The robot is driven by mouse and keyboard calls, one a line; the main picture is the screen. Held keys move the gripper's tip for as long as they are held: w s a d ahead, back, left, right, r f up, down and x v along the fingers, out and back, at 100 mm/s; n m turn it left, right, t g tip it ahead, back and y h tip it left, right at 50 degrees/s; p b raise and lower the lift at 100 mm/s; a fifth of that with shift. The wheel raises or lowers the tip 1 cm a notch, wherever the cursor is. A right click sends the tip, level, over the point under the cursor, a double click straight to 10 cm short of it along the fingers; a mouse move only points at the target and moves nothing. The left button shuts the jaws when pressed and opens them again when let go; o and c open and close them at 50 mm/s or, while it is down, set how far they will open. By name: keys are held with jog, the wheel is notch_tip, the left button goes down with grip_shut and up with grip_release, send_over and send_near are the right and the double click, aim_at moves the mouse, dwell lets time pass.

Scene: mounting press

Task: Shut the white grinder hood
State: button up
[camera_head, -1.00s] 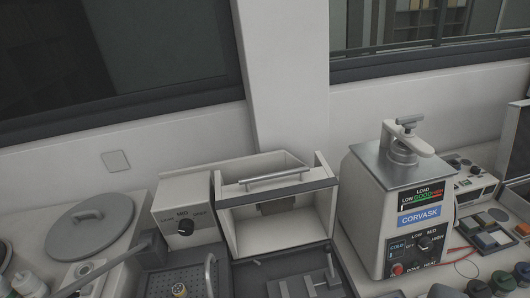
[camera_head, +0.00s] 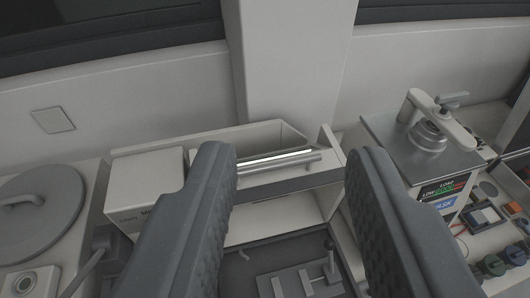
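The white grinder hood (camera_head: 262,176) is in the middle of the view, with a bright metal bar handle (camera_head: 290,160) along its front edge. An opening shows below the hood's front edge, so the hood stands open. My gripper (camera_head: 290,155) is open and empty, its two dark fingers reaching in from the bottom. The left finger overlaps the left end of the handle in the picture, and the right finger is to the right of the handle. I cannot tell whether either finger touches anything. The fingers hide part of the grinder's control box and its right side.
The CORVASK press (camera_head: 415,165) with a lever on top stands close on the right. A round grey lid (camera_head: 40,215) is at the left. Below the opening is a dark tray (camera_head: 262,258) with a small metal fixture. A wall rises behind.

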jog(key=m+g+y+p, duration=0.1)
jog(key=m+g+p, duration=1.1)
jog(key=m+p, duration=0.15)
send_over(272, 167)
jog(key=s, duration=0.3)
jog(key=shift+f, duration=7.75)
jog(key=shift+m, duration=0.55)
jog(key=shift+d+p+x, duration=0.15)
jog(key=shift+p+x, duration=0.05)
jog(key=shift+x, duration=1.55)
jog(key=shift+d+p+x, duration=0.15)
jog(key=shift+x, duration=1.65)
jog(key=shift+d+p+x, duration=0.15)
jog(key=shift+p+x, duration=0.05)
jog(key=shift+x, duration=1.55)
